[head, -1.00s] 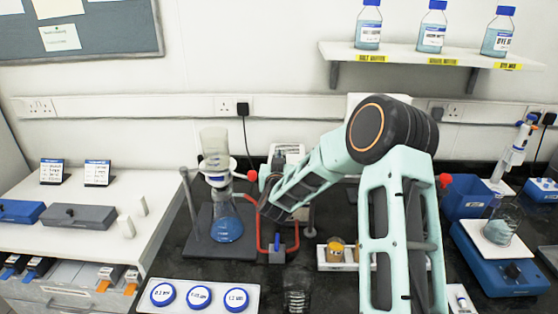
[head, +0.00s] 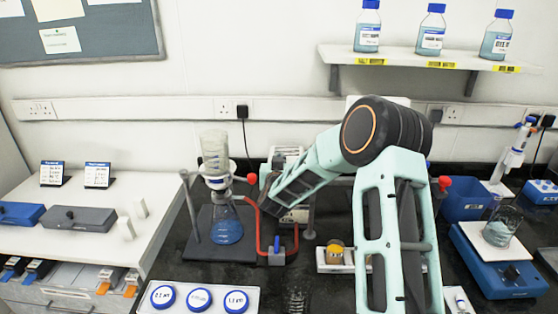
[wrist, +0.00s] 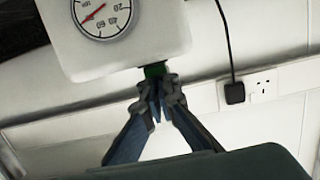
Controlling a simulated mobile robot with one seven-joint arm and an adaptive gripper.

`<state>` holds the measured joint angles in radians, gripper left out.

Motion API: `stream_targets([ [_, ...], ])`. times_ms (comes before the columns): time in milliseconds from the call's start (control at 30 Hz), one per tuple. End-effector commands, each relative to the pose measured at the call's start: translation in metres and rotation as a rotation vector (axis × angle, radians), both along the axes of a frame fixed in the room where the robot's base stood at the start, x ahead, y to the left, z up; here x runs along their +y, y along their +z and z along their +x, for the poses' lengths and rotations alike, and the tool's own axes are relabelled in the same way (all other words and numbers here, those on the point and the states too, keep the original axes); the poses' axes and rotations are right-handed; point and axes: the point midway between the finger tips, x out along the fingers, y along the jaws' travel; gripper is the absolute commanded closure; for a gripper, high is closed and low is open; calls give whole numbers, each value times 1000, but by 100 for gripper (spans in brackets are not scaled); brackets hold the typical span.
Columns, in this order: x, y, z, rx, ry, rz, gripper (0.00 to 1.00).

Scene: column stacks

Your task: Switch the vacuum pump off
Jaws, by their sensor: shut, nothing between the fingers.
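The vacuum pump (wrist: 125,35) is a pale box with a round dial gauge (wrist: 102,15), at the top of the wrist view. A small green part (wrist: 155,70), perhaps its switch, shows at the pump's lower edge. My gripper (wrist: 158,84) is shut and empty, its fingertips right at the green part and partly covering it. I cannot tell whether they touch. In the head view the pump (head: 287,152) stands at the back of the dark bench, mostly hidden by my arm. My fingertips are hidden there.
A flask (head: 227,222) with blue liquid stands left of the pump on a stand, under a filter funnel (head: 217,155). Red tubing with a blue-handled valve (head: 277,252) lies in front. A rack with an amber jar (head: 335,248) is to the right.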

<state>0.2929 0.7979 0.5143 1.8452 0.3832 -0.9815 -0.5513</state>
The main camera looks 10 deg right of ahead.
Motion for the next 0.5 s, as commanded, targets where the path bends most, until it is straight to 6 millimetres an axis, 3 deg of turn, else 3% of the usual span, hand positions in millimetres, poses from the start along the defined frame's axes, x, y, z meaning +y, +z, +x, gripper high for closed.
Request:
stream_targets([
  [167, 3, 2, -13, 2, 2, 0, 100],
  [500, 16, 13, -75, 2, 4, -3, 100],
])
